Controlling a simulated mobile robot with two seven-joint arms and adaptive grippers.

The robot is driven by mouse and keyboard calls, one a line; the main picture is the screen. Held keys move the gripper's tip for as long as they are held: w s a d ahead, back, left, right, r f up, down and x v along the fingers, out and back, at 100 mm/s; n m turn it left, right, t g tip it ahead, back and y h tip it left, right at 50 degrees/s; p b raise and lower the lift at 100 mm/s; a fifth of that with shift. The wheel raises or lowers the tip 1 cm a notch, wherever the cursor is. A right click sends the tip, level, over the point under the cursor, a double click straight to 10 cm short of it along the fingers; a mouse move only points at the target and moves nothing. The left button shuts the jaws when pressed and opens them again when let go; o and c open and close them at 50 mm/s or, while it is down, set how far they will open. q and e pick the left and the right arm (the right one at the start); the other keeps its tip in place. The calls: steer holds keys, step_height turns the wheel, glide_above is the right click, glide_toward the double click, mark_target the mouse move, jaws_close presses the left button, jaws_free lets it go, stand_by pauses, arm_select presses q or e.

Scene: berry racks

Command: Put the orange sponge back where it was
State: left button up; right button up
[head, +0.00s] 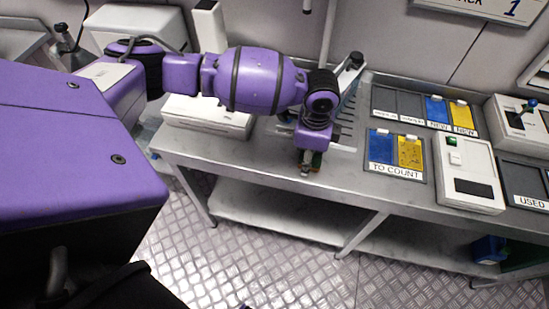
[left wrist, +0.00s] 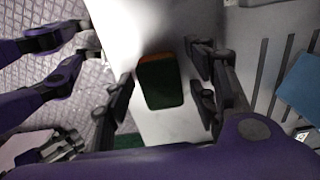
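A block with a dark green face and a thin orange edge, seemingly the orange sponge (left wrist: 161,84), shows in the left wrist view between the two fingers of my left gripper (left wrist: 160,85). A narrow gap shows on each side of it, so the fingers look open around or above it, not closed on it. In the head view my left gripper (head: 309,168) points down at the bench's front edge and mostly hides the sponge; a little green shows there. I cannot tell if the sponge touches the bench. My right gripper is not seen in the head view.
The metal bench (head: 260,163) runs to the right. A slotted rack (head: 345,115) stands behind the gripper. A "TO COUNT" tray (head: 398,172) holds a blue and a yellow piece. A tray marked "NEW" (head: 424,125) lies behind it. A white device (head: 468,205) stands right.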

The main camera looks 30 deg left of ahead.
arm_select(q)
steer(key=shift+r, duration=0.15)
step_height(320, 180, up, 12)
steer(key=shift+r+p, duration=0.15)
steer(key=shift+p, duration=0.3)
stand_by(0.9)
